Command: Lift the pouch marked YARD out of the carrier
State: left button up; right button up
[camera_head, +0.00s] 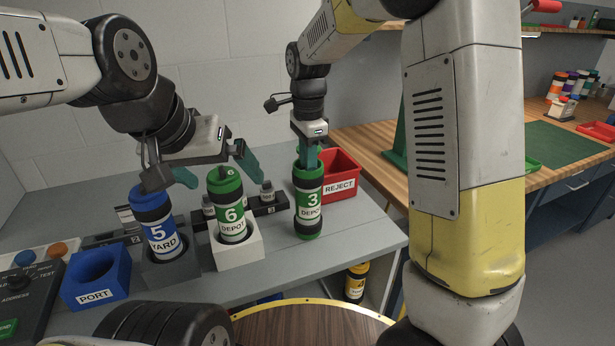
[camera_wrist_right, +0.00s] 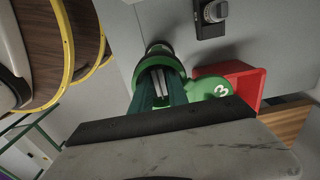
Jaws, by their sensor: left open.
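The green carrier (camera_head: 308,206) marked 3 DEPOT is upright with its mouth open. In the right wrist view, its green rim (camera_wrist_right: 154,66) and open lid (camera_wrist_right: 208,88) marked 3 show. My right gripper (camera_head: 309,160) points down with its fingers inside that mouth. Pale strips (camera_wrist_right: 160,83) show between the fingers; no YARD marking is readable on them, and I cannot tell whether they are gripped. A blue carrier (camera_head: 163,240) labelled 5 YARD stands in a dark holder. My left gripper (camera_head: 216,170) is open and empty, its fingers above and between the blue carrier and green carrier 6 (camera_head: 231,222).
Carrier 6 stands in a white holder (camera_head: 238,254). A red REJECT bin (camera_head: 340,185) is behind carrier 3; a blue PORT holder (camera_head: 95,296) is at left. A control panel (camera_head: 25,290) is at far left. Free grey counter (camera_head: 350,238) lies right of carrier 3.

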jog(key=shift+f, duration=0.35)
grip_shut()
dwell(1.2)
